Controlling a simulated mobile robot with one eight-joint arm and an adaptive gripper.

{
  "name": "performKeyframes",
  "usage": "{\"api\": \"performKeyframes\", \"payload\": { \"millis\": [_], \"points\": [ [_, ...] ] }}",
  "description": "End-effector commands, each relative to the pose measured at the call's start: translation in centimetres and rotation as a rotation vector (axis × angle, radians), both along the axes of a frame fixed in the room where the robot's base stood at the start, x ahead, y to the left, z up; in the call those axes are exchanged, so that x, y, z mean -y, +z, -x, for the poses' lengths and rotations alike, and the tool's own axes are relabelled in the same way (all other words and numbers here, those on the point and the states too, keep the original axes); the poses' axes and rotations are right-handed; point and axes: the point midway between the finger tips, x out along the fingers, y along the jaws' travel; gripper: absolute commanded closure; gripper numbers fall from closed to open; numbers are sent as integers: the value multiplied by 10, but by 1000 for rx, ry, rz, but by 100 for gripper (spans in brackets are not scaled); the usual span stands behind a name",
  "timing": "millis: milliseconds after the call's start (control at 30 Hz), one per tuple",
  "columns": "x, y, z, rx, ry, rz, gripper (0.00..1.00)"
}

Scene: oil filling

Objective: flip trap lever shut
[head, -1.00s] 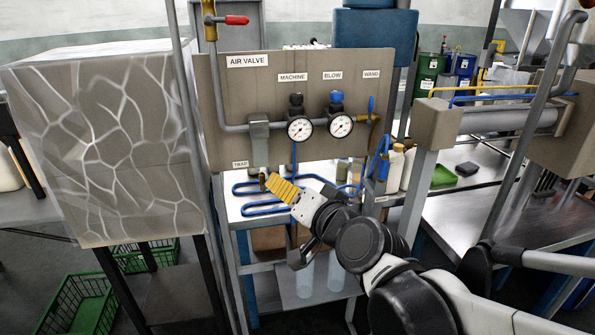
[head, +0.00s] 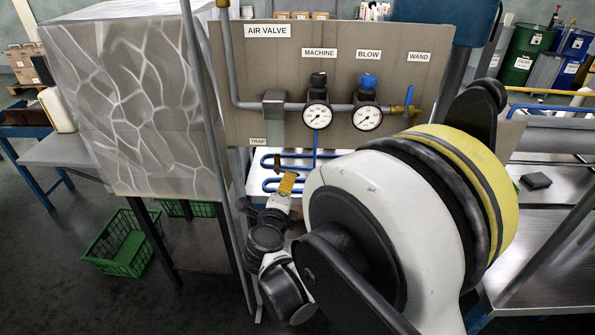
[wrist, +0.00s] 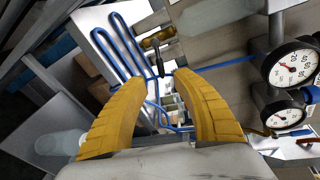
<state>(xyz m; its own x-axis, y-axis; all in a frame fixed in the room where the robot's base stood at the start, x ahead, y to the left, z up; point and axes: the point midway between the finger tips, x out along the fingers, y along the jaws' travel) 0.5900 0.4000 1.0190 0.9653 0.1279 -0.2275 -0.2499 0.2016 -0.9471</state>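The trap label (head: 258,141) is on the lower left of the air valve panel, below a grey fitting (head: 274,105) on the pipe. In the wrist view a brass fitting with a dark lever (wrist: 157,62) shows just ahead of my fingertips; I take it for the trap lever. My gripper (wrist: 160,76) is open and empty, its yellow fingers apart on either side of the lever's lower end. Whether they touch it I cannot tell. In the head view my gripper (head: 287,183) is below the panel, and the lever is hidden there.
Two gauges (head: 317,116) sit on the panel, close to the right in the wrist view too. Blue tubing (head: 290,160) runs below the panel. A veined stone-like block (head: 135,105) stands to the left. A green crate (head: 122,243) is on the floor.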

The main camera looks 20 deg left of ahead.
Motion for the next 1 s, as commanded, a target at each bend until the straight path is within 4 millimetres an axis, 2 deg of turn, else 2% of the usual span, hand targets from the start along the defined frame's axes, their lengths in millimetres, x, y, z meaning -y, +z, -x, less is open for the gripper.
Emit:
{"api": "performKeyframes", "payload": {
  "millis": [100, 333, 500, 767, 900, 1000],
  "points": [
    [-2, -8, -26, 0, -2, -1, 66],
    [-8, -15, -62, 2, -1, -1, 66],
    [-9, -17, -73, 2, 0, 1, 66],
    [-10, -16, -74, 2, 1, 1, 66],
    [-10, -16, -74, 2, 1, 1, 100],
    [-10, -16, -74, 2, 1, 1, 100]
  ]
}}
